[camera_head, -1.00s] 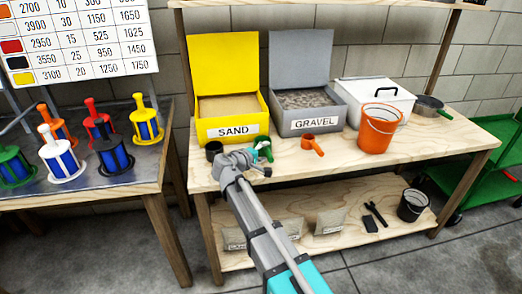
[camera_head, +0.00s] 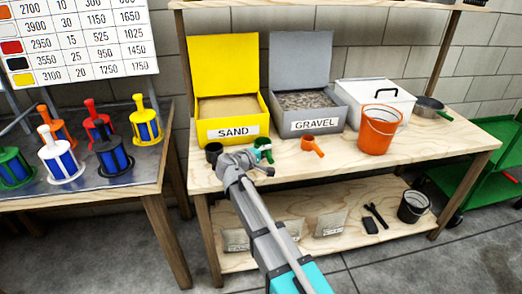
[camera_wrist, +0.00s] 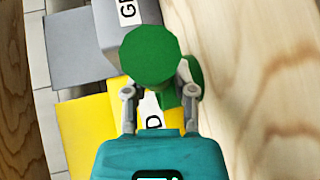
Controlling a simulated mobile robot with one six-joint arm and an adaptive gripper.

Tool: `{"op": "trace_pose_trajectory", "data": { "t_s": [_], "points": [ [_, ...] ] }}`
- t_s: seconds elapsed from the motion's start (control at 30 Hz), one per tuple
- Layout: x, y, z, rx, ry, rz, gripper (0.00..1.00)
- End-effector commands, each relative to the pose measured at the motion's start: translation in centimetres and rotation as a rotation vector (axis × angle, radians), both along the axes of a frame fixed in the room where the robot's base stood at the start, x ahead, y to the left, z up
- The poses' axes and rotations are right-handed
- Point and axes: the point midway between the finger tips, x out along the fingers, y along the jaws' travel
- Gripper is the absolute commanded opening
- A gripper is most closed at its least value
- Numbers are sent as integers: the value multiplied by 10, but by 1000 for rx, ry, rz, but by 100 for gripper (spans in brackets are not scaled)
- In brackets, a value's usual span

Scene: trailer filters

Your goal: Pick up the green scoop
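The green scoop (camera_head: 266,156) is near the front edge of the workbench, below the sand and gravel boxes. My gripper (camera_head: 262,146) is right at it; they overlap in the head view. In the wrist view a round green face of the scoop (camera_wrist: 152,55) fills the space in front of my gripper (camera_wrist: 160,93), with darker green to its right. The two fingers stand apart, one on each side of the green part, and their tips are partly hidden by it. I cannot tell whether they press on it.
A black scoop (camera_head: 213,152) stands to the left and an orange scoop (camera_head: 312,146) to the right. Behind are the yellow sand box (camera_head: 233,130) and grey gravel box (camera_head: 313,124). An orange bucket (camera_head: 378,130) stands further right. The bench front right is clear.

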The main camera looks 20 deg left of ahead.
Motion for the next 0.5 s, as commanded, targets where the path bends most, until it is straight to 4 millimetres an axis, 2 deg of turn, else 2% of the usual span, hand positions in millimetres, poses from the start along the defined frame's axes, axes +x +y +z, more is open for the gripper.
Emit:
{"op": "trace_pose_trajectory", "data": {
  "t_s": [0.03,0.1,0.13,0.5],
  "points": [
    [0,0,0,0,0,0,16],
    [0,0,0,0,0,0,3],
    [0,0,0,0,0,0,0],
    [0,0,0,0,1,0,0]
  ]
}}
